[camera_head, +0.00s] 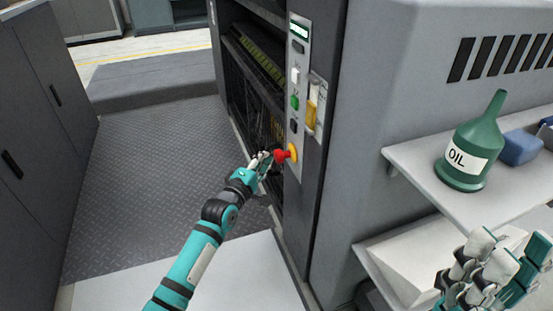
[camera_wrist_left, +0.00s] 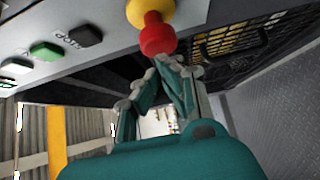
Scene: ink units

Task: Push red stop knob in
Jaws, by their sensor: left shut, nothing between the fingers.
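The red stop knob (camera_head: 281,156) with its yellow collar (camera_head: 292,152) stands out from the lower part of the control panel (camera_head: 298,100) in the head view. In the left wrist view the red knob (camera_wrist_left: 158,38) shows at the top, below its yellow collar (camera_wrist_left: 150,10). My left gripper (camera_head: 265,158) is shut and empty, with its fingertips (camera_wrist_left: 163,62) right at the knob's face; I cannot tell whether they touch it. My right gripper (camera_head: 482,262) is at the lower right, away from the panel; its finger opening is unclear.
A green button (camera_head: 295,102) and a black button (camera_head: 293,126) sit above the knob on the panel. An open dark cabinet (camera_head: 255,90) is behind my left gripper. A shelf (camera_head: 410,165) at right holds a green oil can (camera_head: 468,155). The floor (camera_head: 150,160) at left is clear.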

